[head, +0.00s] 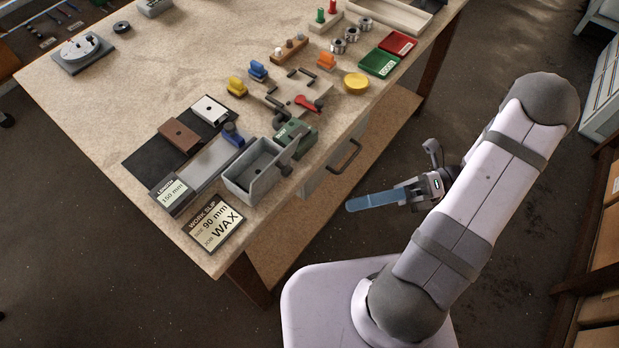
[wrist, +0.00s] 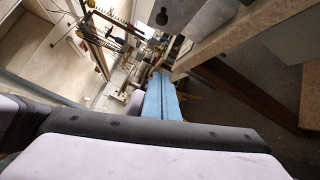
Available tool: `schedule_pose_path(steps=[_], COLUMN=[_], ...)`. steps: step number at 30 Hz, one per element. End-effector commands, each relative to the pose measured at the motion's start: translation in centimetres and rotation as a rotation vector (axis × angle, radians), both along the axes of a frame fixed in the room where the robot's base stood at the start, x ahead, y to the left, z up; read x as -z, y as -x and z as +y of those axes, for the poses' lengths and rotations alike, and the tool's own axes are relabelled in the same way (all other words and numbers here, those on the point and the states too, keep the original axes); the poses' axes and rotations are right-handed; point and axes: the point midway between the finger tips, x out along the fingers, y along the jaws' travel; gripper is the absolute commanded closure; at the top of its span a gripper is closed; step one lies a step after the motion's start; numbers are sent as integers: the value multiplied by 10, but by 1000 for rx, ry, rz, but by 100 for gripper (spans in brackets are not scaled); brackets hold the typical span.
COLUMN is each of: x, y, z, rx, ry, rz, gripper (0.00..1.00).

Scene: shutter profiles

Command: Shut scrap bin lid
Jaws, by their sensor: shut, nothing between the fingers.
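A grey open-topped box (head: 236,186), which looks like the scrap bin, sits at the bench's front edge. Its inside shows from above, so it is not covered. A dark grey piece (head: 285,165) stands at its right end; I cannot tell whether this is the lid. A green part (head: 296,134) is just behind that end. My gripper (head: 350,206) is to the right of the box, out beyond the bench edge and clear of everything. Its long blue fingers are shut and empty, pointing left. They also show in the wrist view (wrist: 162,92).
The wooden bench (head: 140,90) holds a work slip sign (head: 213,225), a dark mat with plates (head: 150,160), a fixture with a red handle (head: 308,103), and green (head: 379,63) and red (head: 398,43) trays. A drawer handle (head: 344,156) juts from the bench front. The space around my gripper is free.

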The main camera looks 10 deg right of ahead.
Motion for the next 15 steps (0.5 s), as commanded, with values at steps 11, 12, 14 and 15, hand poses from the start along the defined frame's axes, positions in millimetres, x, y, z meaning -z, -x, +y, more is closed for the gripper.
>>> schedule_pose_path(steps=[11,12,14,15], x=[-4,-4,-5,-5], y=[-15,-15,-15,-15], z=[-24,-24,-23,-21], rx=[153,153,151,150], ry=[-181,-181,-179,-179], rz=[215,215,215,215], gripper=[100,100,100,100])
